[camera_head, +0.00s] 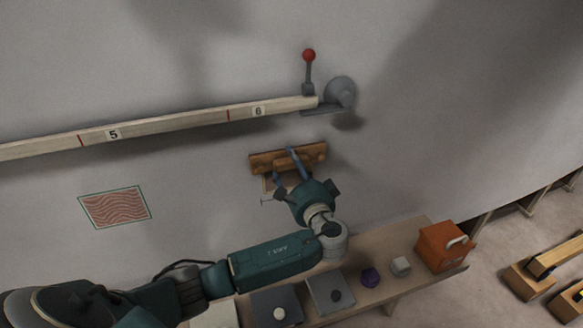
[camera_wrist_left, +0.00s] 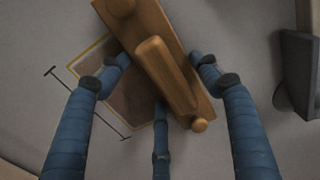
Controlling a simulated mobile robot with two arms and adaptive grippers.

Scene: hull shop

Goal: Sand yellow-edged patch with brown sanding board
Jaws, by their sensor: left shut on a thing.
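My left gripper (camera_head: 290,170) is shut on the brown sanding board (camera_head: 262,163) and holds it up at the grey wall. In the left wrist view, the blue fingers close around the raised handle of the board (camera_wrist_left: 185,70). The yellow-edged patch (camera_wrist_left: 133,103) is on the wall behind the board, with its upper left corner and lower part showing. The board and fingers hide the rest of it. In the head view, only a sliver of the patch (camera_head: 268,184) shows below the board. I cannot tell whether the board touches the wall. My right gripper is not in view.
A green-edged patch (camera_head: 115,207) with wavy red lines is left on the wall. A numbered wooden batten (camera_head: 180,127) runs above, ending at a grey clamp (camera_head: 340,93) with a red knob. Below is a shelf (camera_head: 405,285) with blocks and an orange box (camera_head: 440,250).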

